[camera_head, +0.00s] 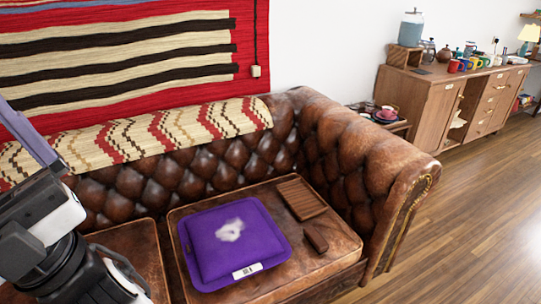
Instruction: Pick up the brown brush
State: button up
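A small dark brown block-like object (316,238), which looks like the brown brush, lies on the right seat cushion of the leather sofa (330,263). Its bristles cannot be made out. A flat brown slatted piece (302,198) lies just behind it. My arm enters at the lower left, far to the left of the brush. My gripper (28,135) seems to be at the left edge, partly cut off, and its fingers cannot be made out clearly. Nothing held by it shows.
A purple cushion or tray-like item (210,270) with a white patch lies left of the brush. The sofa's tufted right arm (365,160) rises to the right. A patterned blanket (150,138) covers the backrest. A wooden cabinet (440,110) with mugs stands beyond. Wood floor is open at right.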

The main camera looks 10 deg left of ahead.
aim_at(320, 245)
jog(key=i+l+u, duration=0.15)
jog(key=u, duration=0.3)
jog(key=i+l+u, duration=0.1)
jog(key=l+u, duration=0.3)
jog(key=i+l+u, duration=0.15)
jog(key=l, duration=0.3)
jog(key=l+u, duration=0.15)
jog(key=l, duration=0.35)
jog(key=i+l, duration=0.1)
jog(key=l, duration=0.35)
jog(key=i+l, duration=0.1)
jog(key=l, duration=0.3)
jog(key=i+l, duration=0.1)
jog(key=l, duration=0.35)
jog(key=u, duration=0.05)
